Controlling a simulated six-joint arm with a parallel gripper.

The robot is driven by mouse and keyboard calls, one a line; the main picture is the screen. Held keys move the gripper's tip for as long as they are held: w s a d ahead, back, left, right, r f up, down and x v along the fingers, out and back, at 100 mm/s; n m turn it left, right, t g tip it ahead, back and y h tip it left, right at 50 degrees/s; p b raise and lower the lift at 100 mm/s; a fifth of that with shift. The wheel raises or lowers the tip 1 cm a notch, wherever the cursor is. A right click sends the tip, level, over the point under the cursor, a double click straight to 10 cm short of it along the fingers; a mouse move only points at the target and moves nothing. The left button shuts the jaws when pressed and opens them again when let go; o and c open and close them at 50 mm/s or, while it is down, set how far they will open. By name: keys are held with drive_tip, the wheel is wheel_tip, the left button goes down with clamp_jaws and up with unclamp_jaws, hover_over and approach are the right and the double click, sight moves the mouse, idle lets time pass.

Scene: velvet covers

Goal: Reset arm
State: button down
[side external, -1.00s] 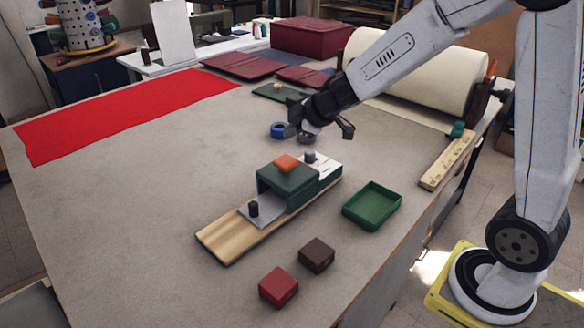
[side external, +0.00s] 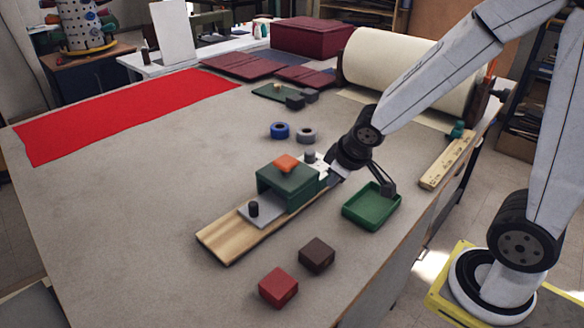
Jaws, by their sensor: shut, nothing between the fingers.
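My gripper (side external: 366,170) hangs low over the table, between the green clamp block on a wooden board and a green tray. It is shut and empty. One dark fingertip shows just above the back of the green tray (side external: 371,216); whether it touches is unclear. The other side of the gripper is beside the right end of the wooden board (side external: 231,237) and overlaps it in the view. The green block (side external: 287,191) on the board has an orange piece (side external: 285,163) on top.
A red block (side external: 278,288) and a brown block (side external: 316,255) lie at the front. Blue (side external: 280,130) and grey (side external: 306,135) rings lie behind the board. A wooden strip (side external: 447,160) and cream roll (side external: 407,72) are at right. The table's left is clear up to red cloth (side external: 125,108).

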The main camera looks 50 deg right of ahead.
drive_tip(key=s+a+f+m+g+y, duration=0.1)
drive_tip(key=s+a+f+m+g, duration=0.1)
drive_tip(key=s, duration=0.4)
drive_tip(key=shift+s+a, duration=0.15)
drive_tip(key=shift+a, duration=0.2)
drive_tip(key=shift+f, duration=0.1)
